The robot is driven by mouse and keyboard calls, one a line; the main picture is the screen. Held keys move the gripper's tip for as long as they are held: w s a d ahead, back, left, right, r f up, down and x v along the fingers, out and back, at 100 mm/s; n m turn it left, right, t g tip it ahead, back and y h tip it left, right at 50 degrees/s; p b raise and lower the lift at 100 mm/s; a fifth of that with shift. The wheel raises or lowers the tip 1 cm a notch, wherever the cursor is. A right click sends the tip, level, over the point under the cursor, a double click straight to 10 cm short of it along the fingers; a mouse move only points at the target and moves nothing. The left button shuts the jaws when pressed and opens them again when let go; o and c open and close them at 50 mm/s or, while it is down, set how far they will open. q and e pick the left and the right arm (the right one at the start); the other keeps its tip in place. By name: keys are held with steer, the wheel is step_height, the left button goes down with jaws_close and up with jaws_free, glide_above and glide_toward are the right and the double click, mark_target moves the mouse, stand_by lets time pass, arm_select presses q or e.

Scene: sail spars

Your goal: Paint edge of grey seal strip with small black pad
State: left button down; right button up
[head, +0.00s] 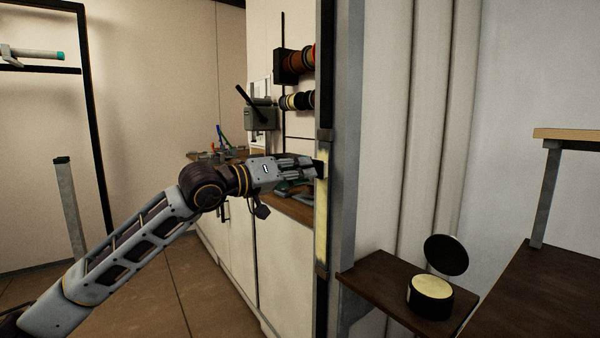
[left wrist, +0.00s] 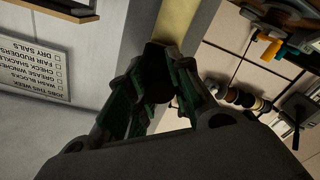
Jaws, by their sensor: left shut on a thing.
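My left gripper (head: 314,168) is shut on a small black pad (head: 321,170), which is at the edge of the upright grey seal strip (head: 323,100). A pale cream band (head: 321,225) covers part of that edge, below the pad and a little above it. In the left wrist view the black pad (left wrist: 158,84) sits between the fingertips (left wrist: 160,92), against the cream-faced strip (left wrist: 177,22). The gripper hides where pad and strip meet, so I cannot tell how firmly they touch. My right gripper is not in view.
An open round black tin (head: 429,305) with cream contents stands on a brown shelf (head: 385,285), its lid (head: 446,255) tilted behind. A workbench (head: 290,207) with tools lies behind my left arm. A dark table (head: 530,290) is at right.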

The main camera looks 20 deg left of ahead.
arm_select(q)
steer(key=shift+f, duration=0.1)
steer(key=shift+f+b, duration=1.3)
steer(key=shift+f, duration=0.1)
steer(key=shift+f, duration=0.1)
steer(key=shift+f+b, duration=1.45)
steer(key=shift+b, duration=0.05)
steer(key=shift+f+b, duration=1.5)
steer(key=shift+f, duration=0.05)
steer(key=shift+f, duration=0.1)
steer(key=shift+f+b, duration=1.45)
